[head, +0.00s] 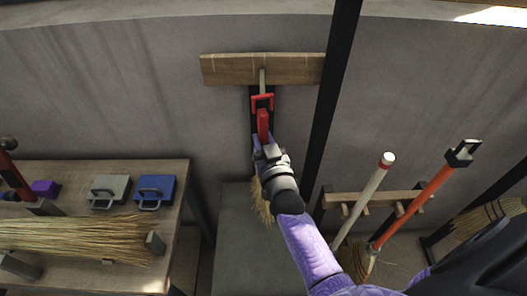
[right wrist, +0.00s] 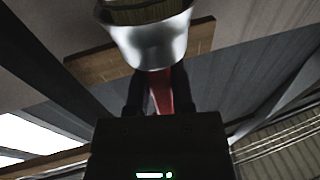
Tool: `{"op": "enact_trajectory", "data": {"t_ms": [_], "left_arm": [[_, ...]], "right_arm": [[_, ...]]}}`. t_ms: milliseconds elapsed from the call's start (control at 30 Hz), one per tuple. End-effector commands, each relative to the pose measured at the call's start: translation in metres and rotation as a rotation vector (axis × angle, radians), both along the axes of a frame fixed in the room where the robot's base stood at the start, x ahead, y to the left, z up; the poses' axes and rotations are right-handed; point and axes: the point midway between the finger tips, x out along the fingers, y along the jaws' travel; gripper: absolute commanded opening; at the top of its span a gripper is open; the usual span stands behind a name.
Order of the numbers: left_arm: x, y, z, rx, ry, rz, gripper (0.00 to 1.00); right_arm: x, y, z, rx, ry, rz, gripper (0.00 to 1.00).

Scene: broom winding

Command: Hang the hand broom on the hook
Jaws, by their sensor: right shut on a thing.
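The hand broom has a red handle (head: 263,122) with a red loop at its top end and straw bristles (head: 262,208) hanging below. A pale hook (head: 262,78) sticks out from a wooden board (head: 225,70) on the wall. The loop overlaps the hook's lower end in the head view; I cannot tell whether it is around it. My right gripper (head: 264,150) is shut on the red handle. In the right wrist view the handle (right wrist: 162,92) lies between the fingers (right wrist: 155,97), with the broom's metal collar (right wrist: 150,42) close by. My left gripper is out of view.
A wooden table (head: 185,195) at left holds a straw bundle (head: 80,235), a grey box (head: 108,190) and a blue box (head: 155,190). A dark post (head: 335,80) stands right of the board. Long handles lean on a rack (head: 350,198) at right.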

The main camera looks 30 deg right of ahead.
Motion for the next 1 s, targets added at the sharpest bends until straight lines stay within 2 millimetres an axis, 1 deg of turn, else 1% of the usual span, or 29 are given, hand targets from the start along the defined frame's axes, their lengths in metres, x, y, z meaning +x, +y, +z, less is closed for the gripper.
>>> {"op": "enact_trajectory", "data": {"t_ms": [33, 400, 533, 733, 1000], "left_arm": [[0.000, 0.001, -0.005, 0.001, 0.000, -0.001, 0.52], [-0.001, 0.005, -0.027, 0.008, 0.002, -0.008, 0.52], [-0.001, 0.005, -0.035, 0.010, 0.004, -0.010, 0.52], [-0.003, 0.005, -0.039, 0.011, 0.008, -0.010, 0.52], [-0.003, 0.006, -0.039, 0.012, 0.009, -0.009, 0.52]], "right_arm": [[0.004, -0.002, -0.002, -0.001, -0.003, -0.001, 0.00], [0.032, -0.016, -0.004, -0.001, -0.003, -0.001, 0.00], [0.038, -0.018, -0.010, -0.002, -0.001, 0.000, 0.00], [0.043, -0.021, -0.014, 0.000, 0.000, 0.000, 0.00], [0.043, -0.021, -0.013, -0.001, -0.001, 0.000, 0.00]]}}
